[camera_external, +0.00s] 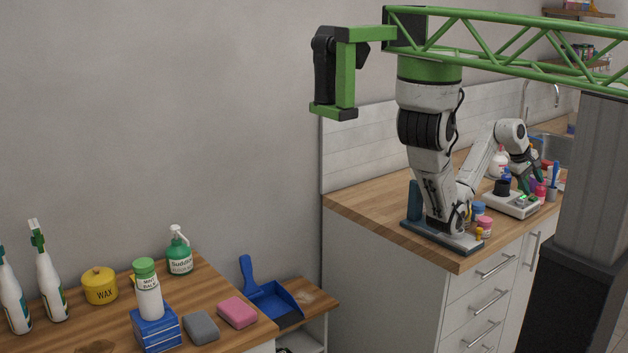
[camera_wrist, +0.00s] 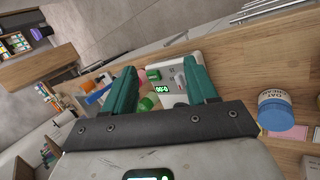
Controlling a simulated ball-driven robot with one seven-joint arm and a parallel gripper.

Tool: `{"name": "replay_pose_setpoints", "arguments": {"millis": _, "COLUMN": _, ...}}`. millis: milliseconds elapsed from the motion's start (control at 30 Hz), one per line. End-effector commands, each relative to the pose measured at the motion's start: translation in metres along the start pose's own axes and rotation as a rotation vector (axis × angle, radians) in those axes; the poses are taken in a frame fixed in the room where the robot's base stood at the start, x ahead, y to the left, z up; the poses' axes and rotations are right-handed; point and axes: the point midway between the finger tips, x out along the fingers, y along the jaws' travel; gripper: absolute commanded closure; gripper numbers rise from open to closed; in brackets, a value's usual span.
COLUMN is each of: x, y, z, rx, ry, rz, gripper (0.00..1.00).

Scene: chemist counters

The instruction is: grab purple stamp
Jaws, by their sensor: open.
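No thing is clearly recognisable as a purple stamp. In the external view a small purple patch (camera_external: 540,185) shows among the crowded items beside my gripper (camera_external: 529,180), too small to identify. In the wrist view my gripper (camera_wrist: 160,76) has its two green fingers spread apart. Between and beyond them is a white scale (camera_wrist: 196,55) with a lit green display. A green item (camera_wrist: 148,103) and a pale pink one lie near the left finger, partly hidden. I see nothing held between the fingers.
A blue-lidded jar (camera_wrist: 275,108) stands right of the fingers in the wrist view. The scale (camera_external: 512,204) lies near the counter's front edge. Upright blue-handled items (camera_external: 555,173) crowd the right side.

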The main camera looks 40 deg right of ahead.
Motion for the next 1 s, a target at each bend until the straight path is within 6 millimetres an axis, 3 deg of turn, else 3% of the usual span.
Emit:
{"name": "replay_pose_setpoints", "arguments": {"millis": 267, "x": -0.018, "y": 0.024, "z": -0.08, "rx": -0.269, "ry": 0.173, "rz": 0.015, "gripper": 0.43}}
{"name": "replay_pose_setpoints", "arguments": {"millis": 400, "x": -0.038, "y": 0.028, "z": -0.136, "rx": -0.483, "ry": 0.29, "rz": 0.025, "gripper": 0.43}}
{"name": "replay_pose_setpoints", "arguments": {"millis": 533, "x": -0.063, "y": 0.02, "z": -0.196, "rx": -0.776, "ry": 0.404, "rz": 0.024, "gripper": 0.43}}
{"name": "replay_pose_setpoints", "arguments": {"millis": 633, "x": -0.077, "y": 0.003, "z": -0.233, "rx": -1.029, "ry": 0.472, "rz": 0.003, "gripper": 0.43}}
{"name": "replay_pose_setpoints", "arguments": {"millis": 800, "x": -0.081, "y": -0.039, "z": -0.261, "rx": -1.427, "ry": 0.534, "rz": -0.097, "gripper": 0.43}}
{"name": "replay_pose_setpoints", "arguments": {"millis": 1000, "x": -0.069, "y": -0.076, "z": -0.257, "rx": -1.719, "ry": 0.566, "rz": -0.246, "gripper": 0.43}}
